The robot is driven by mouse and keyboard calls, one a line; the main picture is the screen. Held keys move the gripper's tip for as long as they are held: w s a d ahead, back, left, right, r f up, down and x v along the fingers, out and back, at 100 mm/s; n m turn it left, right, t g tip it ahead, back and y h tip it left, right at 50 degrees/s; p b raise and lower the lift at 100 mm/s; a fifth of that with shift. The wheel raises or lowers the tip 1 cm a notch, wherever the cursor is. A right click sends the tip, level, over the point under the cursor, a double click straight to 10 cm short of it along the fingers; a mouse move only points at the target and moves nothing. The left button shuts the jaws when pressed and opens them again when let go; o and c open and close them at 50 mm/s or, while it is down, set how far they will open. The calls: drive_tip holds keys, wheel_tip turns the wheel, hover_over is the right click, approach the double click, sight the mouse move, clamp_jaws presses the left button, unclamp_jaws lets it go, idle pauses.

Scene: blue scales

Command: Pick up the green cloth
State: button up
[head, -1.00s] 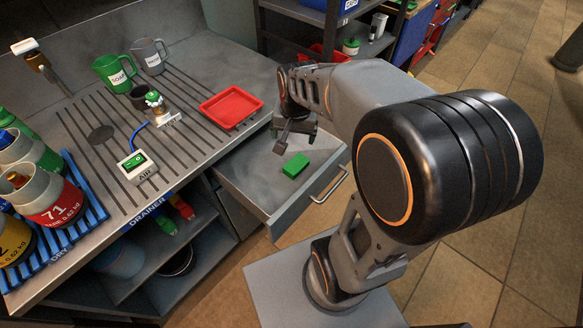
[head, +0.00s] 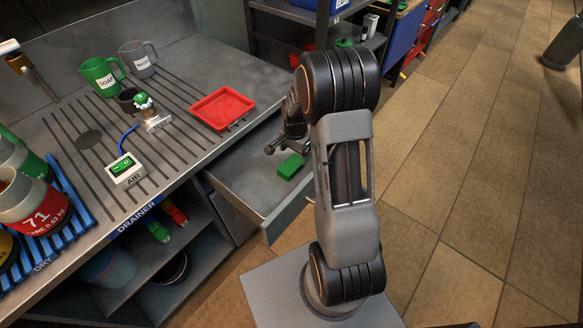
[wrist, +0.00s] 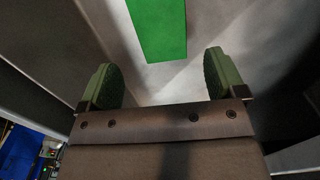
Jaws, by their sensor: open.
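The green cloth (head: 290,166) is a small folded block lying in the open grey drawer (head: 232,182). In the wrist view the cloth (wrist: 158,28) shows as a green strip at the top, ahead of the fingertips and between their lines. My gripper (head: 286,145) is above the drawer, just behind the cloth in the head view. In the wrist view my gripper (wrist: 166,72) is open, with its two green finger pads apart and nothing between them. The cloth's far end is cut off in the wrist view.
The drawer's walls stand around the cloth. A red tray (head: 222,108) sits on the counter above the drawer. A white AIR switch box (head: 125,170), a green SOAP jug (head: 101,76) and a grey jug (head: 138,58) are farther left. Open floor lies to the right.

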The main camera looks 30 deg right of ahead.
sight(294, 162)
drive_tip(key=shift+w+a+f, duration=0.1)
drive_tip(key=shift+f, duration=1.4)
drive_tip(key=shift+w+a+f, duration=0.1)
drive_tip(key=shift+f, duration=1.35)
drive_tip(key=c, duration=1)
